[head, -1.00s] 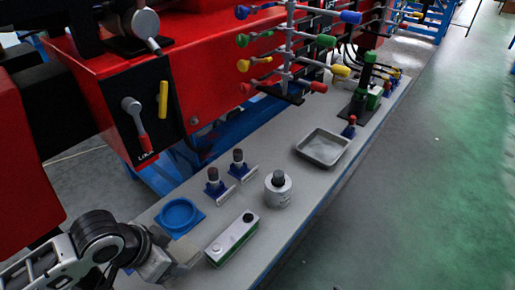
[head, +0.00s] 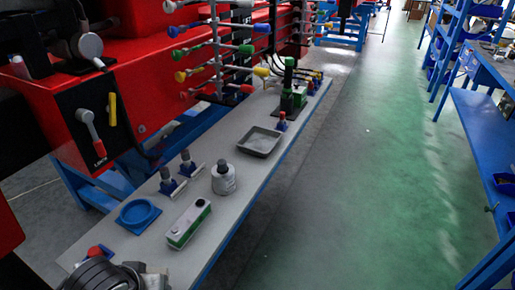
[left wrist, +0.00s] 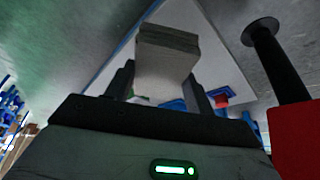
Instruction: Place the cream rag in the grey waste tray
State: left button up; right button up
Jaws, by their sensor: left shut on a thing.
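The cream rag (left wrist: 167,50) shows in the left wrist view as a folded, grey-cream pad. It is between the two fingers of my left gripper (left wrist: 160,85), which is shut on it. In the head view my left gripper (head: 140,275) is at the bottom left edge, over the near end of the bench, and mostly cut off. The grey waste tray (head: 246,149) is a shallow rectangular tray farther along the bench, well apart from the gripper. It looks empty. My right gripper is in neither current view.
On the bench (head: 215,240) stand a blue round dish (head: 138,215), a white-green box (head: 188,224), a grey-white bottle (head: 223,180) and two blue-based stands. A red machine with coloured levers (head: 215,60) lines the left side. The green floor at right is open, with blue shelving beyond.

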aim_at(260, 144)
jog(key=z, duration=1.3)
jog(key=i, duration=2.75)
jog(key=u, duration=2.75)
jog(key=i, duration=0.45)
jog(key=z, duration=0.05)
